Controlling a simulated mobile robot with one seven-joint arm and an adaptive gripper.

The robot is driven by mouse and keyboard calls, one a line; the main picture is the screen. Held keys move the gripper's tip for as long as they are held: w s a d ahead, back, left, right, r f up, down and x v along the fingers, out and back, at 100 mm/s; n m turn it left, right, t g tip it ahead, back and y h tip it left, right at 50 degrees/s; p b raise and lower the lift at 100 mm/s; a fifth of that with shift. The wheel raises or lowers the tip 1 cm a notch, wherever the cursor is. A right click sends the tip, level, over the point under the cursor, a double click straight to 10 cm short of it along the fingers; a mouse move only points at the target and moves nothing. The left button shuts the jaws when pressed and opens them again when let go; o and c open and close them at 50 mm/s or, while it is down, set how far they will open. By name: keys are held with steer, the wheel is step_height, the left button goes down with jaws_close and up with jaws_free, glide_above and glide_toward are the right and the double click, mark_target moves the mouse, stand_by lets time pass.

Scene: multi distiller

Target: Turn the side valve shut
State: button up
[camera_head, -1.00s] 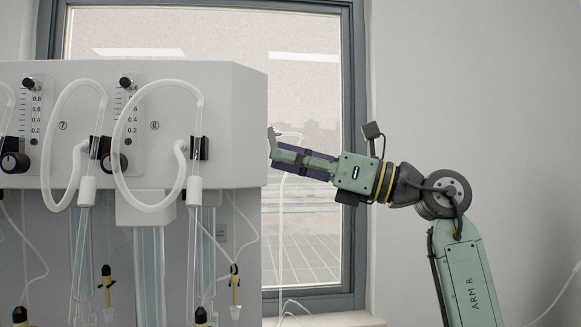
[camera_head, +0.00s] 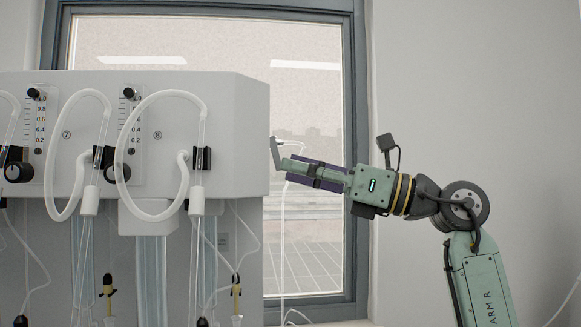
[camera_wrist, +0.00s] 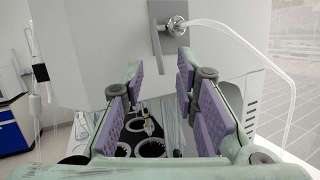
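The side valve is on the right side wall of the white distiller cabinet (camera_head: 225,120). In the wrist view I see its grey metal lever (camera_wrist: 156,38) pointing down and a shiny round fitting (camera_wrist: 176,26) with a clear hose. In the head view the lever is a small grey piece (camera_head: 275,153) beside the cabinet edge. My gripper (camera_head: 287,168) is just right of the lever. In the wrist view its purple-padded fingers (camera_wrist: 160,70) are spread with nothing between them, and the lever's lower end appears in the gap beyond the tips. I cannot tell whether a finger touches it.
A clear hose (camera_wrist: 240,45) curves from the fitting to the right. Below the fingers is a black rack with round holes (camera_wrist: 150,149). A window (camera_head: 310,110) is behind my arm. White looped tubes (camera_head: 150,98) hang on the cabinet front.

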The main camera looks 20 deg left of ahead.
steer(key=v, duration=1)
steer(key=shift+c, duration=0.2)
